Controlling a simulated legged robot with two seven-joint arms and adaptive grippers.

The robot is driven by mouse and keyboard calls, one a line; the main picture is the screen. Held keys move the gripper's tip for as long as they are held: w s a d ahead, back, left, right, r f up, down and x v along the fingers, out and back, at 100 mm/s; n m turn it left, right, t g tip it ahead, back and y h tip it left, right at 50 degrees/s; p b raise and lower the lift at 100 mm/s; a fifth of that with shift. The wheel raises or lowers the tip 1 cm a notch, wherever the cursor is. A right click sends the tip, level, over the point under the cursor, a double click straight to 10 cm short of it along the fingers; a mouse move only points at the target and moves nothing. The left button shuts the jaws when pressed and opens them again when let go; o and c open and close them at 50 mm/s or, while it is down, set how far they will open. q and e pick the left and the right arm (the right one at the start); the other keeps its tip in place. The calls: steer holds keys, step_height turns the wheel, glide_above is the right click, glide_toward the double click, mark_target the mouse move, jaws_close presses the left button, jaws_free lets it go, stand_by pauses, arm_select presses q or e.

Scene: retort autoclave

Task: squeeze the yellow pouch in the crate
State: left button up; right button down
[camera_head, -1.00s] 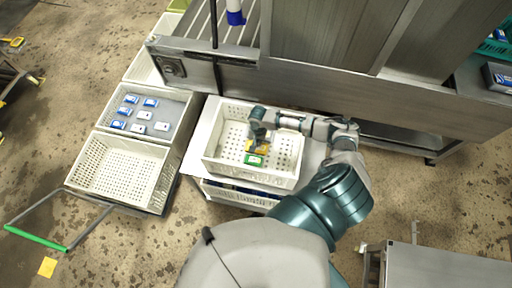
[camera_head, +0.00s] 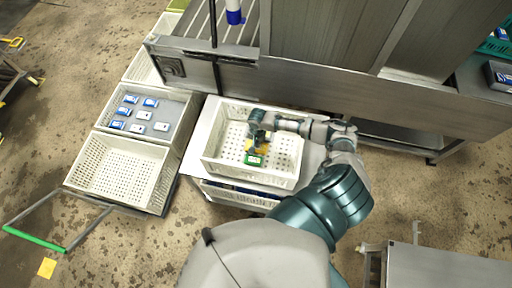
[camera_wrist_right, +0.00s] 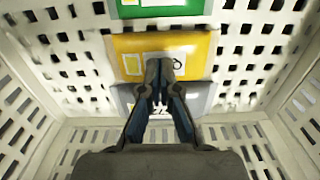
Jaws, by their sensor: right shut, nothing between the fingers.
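The yellow pouch (camera_head: 249,146) lies flat in the white crate (camera_head: 219,171), partly hidden by my right gripper (camera_head: 256,143). In the right wrist view, the yellow pouch (camera_wrist_right: 198,46) shows a white label. My right gripper (camera_wrist_right: 160,64) is shut there with nothing between its fingertips, which overlap the label's near part. Whether the tips touch the pouch I cannot tell. A green pouch (camera_head: 254,159) lies beside the yellow one. A grey pouch (camera_wrist_right: 196,98) lies on its other side, partly behind the fingers. My left gripper is not in view.
The crate's perforated walls surround the gripper. An empty white crate (camera_head: 72,180) and a crate of blue-and-white packs (camera_head: 184,98) stand to the left. A large steel machine (camera_head: 330,84) stands behind. Free crate floor lies on both sides of the pouches.

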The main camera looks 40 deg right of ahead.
steer(key=shift+a, duration=0.55)
steer(key=shift+p, duration=0.35)
steer(key=shift+s+d+f, duration=0.15)
steer(key=shift+d, duration=0.15)
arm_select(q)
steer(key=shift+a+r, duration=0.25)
